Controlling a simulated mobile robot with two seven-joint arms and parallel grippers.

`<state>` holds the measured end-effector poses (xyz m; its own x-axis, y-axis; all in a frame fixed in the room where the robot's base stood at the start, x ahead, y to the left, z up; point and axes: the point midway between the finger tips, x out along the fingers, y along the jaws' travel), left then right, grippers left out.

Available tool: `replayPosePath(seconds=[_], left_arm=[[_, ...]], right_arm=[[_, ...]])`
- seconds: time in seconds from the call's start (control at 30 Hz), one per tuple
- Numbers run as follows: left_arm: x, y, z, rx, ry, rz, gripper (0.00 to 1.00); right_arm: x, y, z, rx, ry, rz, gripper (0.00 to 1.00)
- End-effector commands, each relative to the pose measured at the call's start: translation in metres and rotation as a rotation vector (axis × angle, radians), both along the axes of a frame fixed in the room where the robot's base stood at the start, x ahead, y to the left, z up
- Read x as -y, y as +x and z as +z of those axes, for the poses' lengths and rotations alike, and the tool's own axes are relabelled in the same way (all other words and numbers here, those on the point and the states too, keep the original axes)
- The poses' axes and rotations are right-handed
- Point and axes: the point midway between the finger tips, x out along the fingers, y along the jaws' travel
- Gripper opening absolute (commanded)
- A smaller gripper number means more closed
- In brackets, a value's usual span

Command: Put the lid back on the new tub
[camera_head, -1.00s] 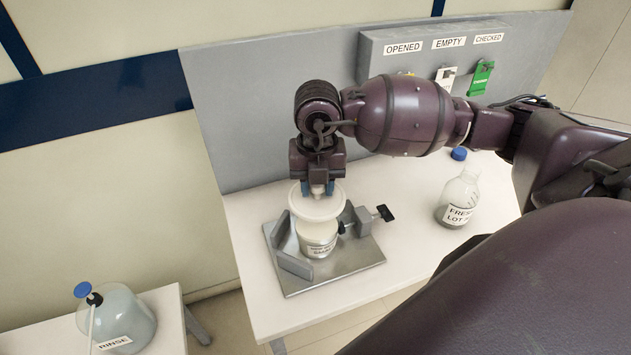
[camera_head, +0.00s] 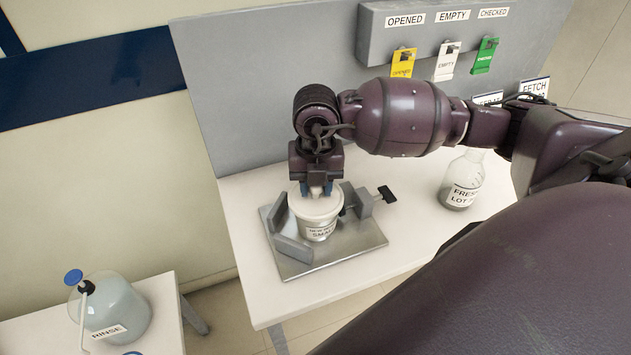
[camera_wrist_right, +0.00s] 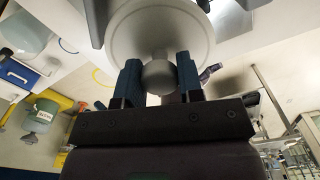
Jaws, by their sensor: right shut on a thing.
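The new tub (camera_head: 319,231) is a white labelled tub on a metal clamping fixture (camera_head: 300,268), between its grey jaws. The pale round lid (camera_head: 318,208) is at the tub's mouth and looks level there. I cannot tell whether it is fully seated. My right gripper (camera_head: 317,190) is above the tub, shut on the lid's knob. In the right wrist view the knob (camera_wrist_right: 159,76) is between the two blue-grey fingers, with the lid's disc (camera_wrist_right: 160,30) beyond it. My left gripper is not in view.
A bottle labelled FRESH LOT (camera_head: 463,182) stands to the right on the white bench (camera_head: 235,215). Yellow, white and green tags (camera_head: 403,64) hang on the grey back panel. A RINSE bottle (camera_head: 115,305) stands on a lower table at left. The bench's front left is clear.

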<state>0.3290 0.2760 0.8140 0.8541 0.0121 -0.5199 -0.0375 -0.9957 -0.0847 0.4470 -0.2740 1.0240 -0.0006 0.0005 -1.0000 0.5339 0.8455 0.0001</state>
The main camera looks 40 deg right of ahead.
Motion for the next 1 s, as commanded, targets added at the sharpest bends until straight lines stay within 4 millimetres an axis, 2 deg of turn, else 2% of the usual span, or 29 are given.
replayPosePath(seconds=[1.0], left_arm=[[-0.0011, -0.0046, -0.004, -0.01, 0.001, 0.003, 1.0]], right_arm=[[0.0001, 0.0001, 0.0007, 0.0, 0.0, 0.0, 0.12]])
